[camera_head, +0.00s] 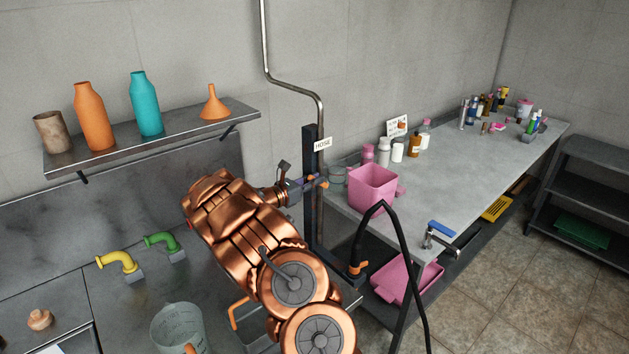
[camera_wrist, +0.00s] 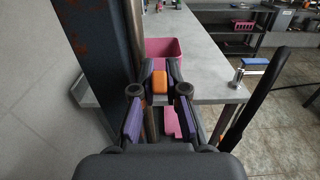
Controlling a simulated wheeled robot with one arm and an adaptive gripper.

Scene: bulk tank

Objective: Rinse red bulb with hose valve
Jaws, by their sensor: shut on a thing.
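Another orange fitting (camera_head: 358,267) sits low near the hose's start. I cannot make out a red bulb in either view. I cannot tell whether water flows.
A pink bin (camera_head: 373,188) and several bottles (camera_head: 384,152) stand on the grey bench (camera_head: 455,165). A pink tray (camera_head: 400,283) is below. Yellow (camera_head: 118,262) and green (camera_head: 162,242) taps and a clear jug (camera_head: 178,330) are left of my arm.

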